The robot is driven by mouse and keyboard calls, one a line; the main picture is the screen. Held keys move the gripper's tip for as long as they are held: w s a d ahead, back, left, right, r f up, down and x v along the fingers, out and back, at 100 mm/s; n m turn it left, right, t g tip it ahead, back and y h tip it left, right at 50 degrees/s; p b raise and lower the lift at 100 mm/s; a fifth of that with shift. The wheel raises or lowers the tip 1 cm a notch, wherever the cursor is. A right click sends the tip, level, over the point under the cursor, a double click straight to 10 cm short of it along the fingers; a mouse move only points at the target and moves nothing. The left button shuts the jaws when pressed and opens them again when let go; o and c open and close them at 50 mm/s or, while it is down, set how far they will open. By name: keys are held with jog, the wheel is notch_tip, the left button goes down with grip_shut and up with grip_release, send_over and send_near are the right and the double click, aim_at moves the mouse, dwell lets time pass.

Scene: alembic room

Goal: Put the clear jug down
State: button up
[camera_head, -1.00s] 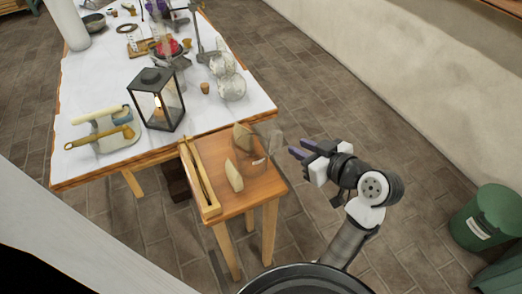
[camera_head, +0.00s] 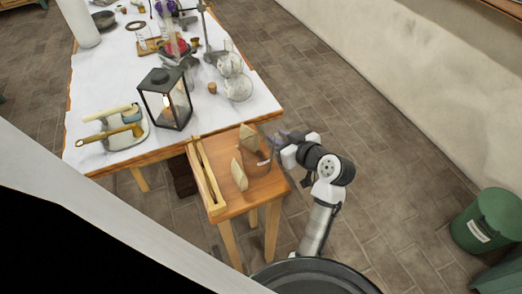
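The clear jug (camera_head: 257,160) is see-through and hard to make out. It appears to stand upright on the small wooden side table (camera_head: 232,208), beside two pale wedge-shaped pieces, with a small white label on it. My gripper (camera_head: 278,141) is at the right side of the table, with its fingertips pointing left toward the jug's upper right side. The fingers are small and partly lost against the jug. I cannot tell whether they touch it or hold its handle.
The pale wedges (camera_head: 239,174) and a long wooden rail (camera_head: 205,177) take up the table's left and middle. The large white-topped table (camera_head: 100,80) behind holds a black lantern (camera_head: 165,98), glass flasks (camera_head: 238,87) and a board with a tool. A green bin (camera_head: 484,220) stands far right.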

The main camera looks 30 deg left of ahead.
grip_shut()
jog(key=shift+r, duration=0.15)
